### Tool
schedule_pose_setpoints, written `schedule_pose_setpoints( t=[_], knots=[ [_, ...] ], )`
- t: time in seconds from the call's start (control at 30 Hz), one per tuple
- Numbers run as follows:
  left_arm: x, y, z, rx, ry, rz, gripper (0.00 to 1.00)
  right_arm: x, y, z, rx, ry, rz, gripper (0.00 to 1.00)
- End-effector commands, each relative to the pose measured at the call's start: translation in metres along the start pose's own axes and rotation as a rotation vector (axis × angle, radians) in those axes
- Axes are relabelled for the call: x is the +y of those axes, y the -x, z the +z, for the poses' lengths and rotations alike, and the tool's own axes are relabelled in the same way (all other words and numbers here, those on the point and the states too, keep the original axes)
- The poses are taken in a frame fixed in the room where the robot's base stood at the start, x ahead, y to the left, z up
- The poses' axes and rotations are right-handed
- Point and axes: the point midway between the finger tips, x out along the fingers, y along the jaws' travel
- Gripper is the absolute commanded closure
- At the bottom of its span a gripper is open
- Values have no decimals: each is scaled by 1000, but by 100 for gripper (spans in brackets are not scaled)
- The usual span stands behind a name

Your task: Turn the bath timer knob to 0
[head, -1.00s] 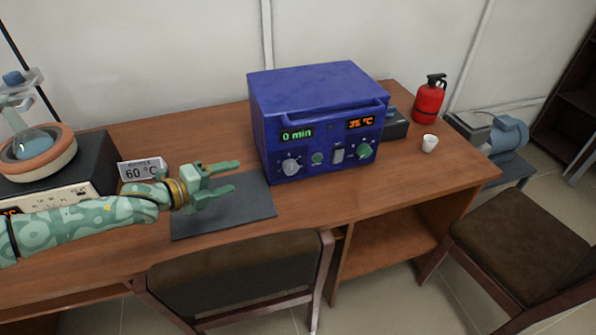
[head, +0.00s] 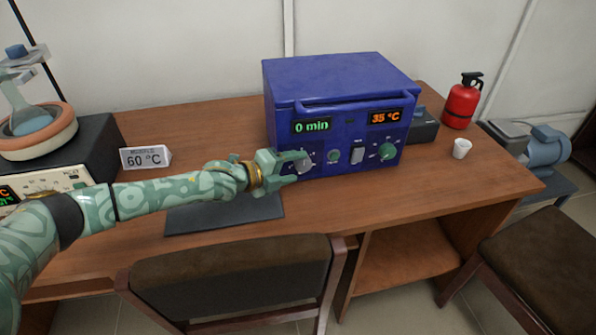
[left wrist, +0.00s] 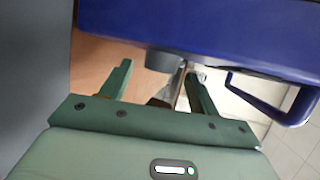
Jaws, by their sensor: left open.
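The blue box (head: 335,95) on the desk has a green display (head: 311,126) reading 0 min and an orange display (head: 385,117) reading 35 °C. A grey timer knob (head: 307,163) is below the green display, partly hidden by my left gripper. My left gripper (head: 302,168) is open, its fingertips at the knob in the head view. In the left wrist view, its fingers (left wrist: 160,80) are apart below the blue front (left wrist: 200,28), with a grey round part (left wrist: 164,61) between and beyond them. I cannot tell whether they touch the knob. My right gripper is out of view.
A green knob (head: 387,151) and a switch (head: 357,153) are right of the timer knob. The door handle (head: 350,104) juts out above. A dark mat (head: 225,214) lies below my arm. A 60 °C card (head: 146,158), white cup (head: 462,148) and chair (head: 235,285) stand nearby.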

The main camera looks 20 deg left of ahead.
Motion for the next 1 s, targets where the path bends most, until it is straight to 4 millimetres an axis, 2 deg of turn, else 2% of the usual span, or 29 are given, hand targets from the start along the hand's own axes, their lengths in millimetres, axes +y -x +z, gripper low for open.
schedule_pose_setpoints(
  t=[0.13,0.43,0.47,0.6,0.63,0.77,1.0],
  knots=[
    [1,-14,0,0,0,0,39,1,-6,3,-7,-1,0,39],
    [-1,-16,0,0,-1,0,39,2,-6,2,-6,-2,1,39],
    [-1,-16,0,0,-1,0,42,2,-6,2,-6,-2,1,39],
    [-1,-16,0,0,-1,0,81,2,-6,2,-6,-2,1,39],
    [0,-16,0,0,0,0,84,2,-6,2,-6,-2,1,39],
    [1,-16,0,0,5,-8,84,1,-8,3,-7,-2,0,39],
    [11,-19,-2,0,82,-181,84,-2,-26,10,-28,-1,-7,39]
  ],
)
